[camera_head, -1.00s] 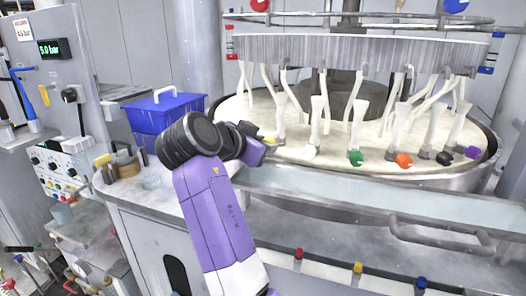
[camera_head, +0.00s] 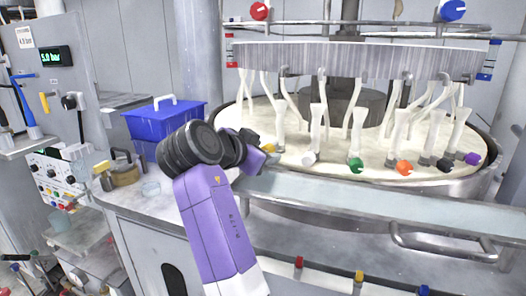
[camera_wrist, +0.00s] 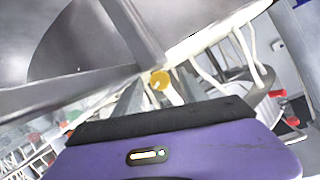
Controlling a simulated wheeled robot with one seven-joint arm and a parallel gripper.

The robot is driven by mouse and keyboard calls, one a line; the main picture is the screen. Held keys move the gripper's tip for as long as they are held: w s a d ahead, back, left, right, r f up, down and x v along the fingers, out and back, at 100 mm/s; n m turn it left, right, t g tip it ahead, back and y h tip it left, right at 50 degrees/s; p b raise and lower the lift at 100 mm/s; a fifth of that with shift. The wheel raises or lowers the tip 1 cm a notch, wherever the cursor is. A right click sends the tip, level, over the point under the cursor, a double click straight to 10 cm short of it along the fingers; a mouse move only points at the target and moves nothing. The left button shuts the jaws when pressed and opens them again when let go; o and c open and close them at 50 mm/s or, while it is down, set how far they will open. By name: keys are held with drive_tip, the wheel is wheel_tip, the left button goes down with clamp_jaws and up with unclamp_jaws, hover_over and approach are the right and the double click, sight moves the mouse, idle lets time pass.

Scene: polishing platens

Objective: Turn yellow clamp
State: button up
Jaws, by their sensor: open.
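The yellow clamp (camera_head: 270,148) is at the left front of the round polishing platen, at the foot of a white upright. My gripper (camera_head: 264,157) is right beside it, and the hand partly hides that spot. In the wrist view the yellow clamp (camera_wrist: 160,80) shows as a small round knob just beyond my purple hand, near the middle of the picture. My gripper (camera_wrist: 162,97) is open there, its grey fingers pointing toward the knob. I cannot tell whether a finger touches it.
White (camera_head: 309,158), green (camera_head: 356,165), orange (camera_head: 404,167), black (camera_head: 445,164) and purple (camera_head: 472,159) clamps stand along the platen's front. The platen's metal rim (camera_head: 400,187) and a handle (camera_head: 440,243) lie below. A blue box (camera_head: 163,118) stands on the left counter.

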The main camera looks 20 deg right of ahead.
drive_tip(key=shift+v, duration=3.9)
drive_tip(key=shift+d+r, duration=0.15)
drive_tip(key=shift+r, duration=0.15)
drive_tip(key=r+p, duration=0.1)
drive_tip(key=p, duration=0.1)
drive_tip(key=r+p, duration=0.1)
drive_tip(key=p, duration=0.1)
drive_tip(key=w+r+p, duration=0.1)
drive_tip(key=p, duration=0.1)
drive_tip(key=shift+r+n, duration=0.3)
drive_tip(key=shift+r, duration=0.1)
drive_tip(key=w+d+f+n+p, duration=0.1)
drive_tip(key=f+p, duration=0.1)
drive_tip(key=p, duration=0.1)
drive_tip(key=w+d+f+n+g+h+p, duration=0.1)
drive_tip(key=w+d+f+p, duration=0.1)
drive_tip(key=p, duration=0.1)
drive_tip(key=w+d+f+n+g+p, duration=0.1)
drive_tip(key=f+p, duration=0.2)
drive_tip(key=shift+w+d+f+h+p, duration=0.1)
drive_tip(key=shift+w+d+h+p, duration=0.1)
drive_tip(key=shift+d+h+p, duration=0.15)
